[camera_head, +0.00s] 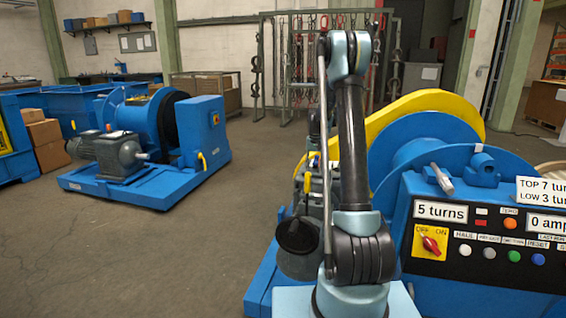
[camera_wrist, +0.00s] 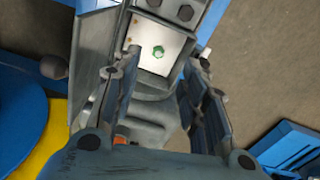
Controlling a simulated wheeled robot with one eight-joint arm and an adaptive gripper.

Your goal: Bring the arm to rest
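My arm (camera_head: 352,140) stands upright in the middle of the head view, in front of the blue chain drive machine (camera_head: 405,165). My gripper (camera_wrist: 168,65) shows in the wrist view with its two fingers apart and nothing held between them. I cannot tell whether the fingertips touch the housing. In the head view I cannot make out the gripper clearly behind the arm.
A control panel (camera_head: 480,275) with a red switch (camera_head: 431,244) and several buttons stands close at right; its displays read "5 turns" and "0 amp". A yellow guard (camera_head: 400,110) curves behind the arm. Another blue motor unit (camera_head: 150,150) stands at left. Open floor (camera_head: 170,255) lies at front left.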

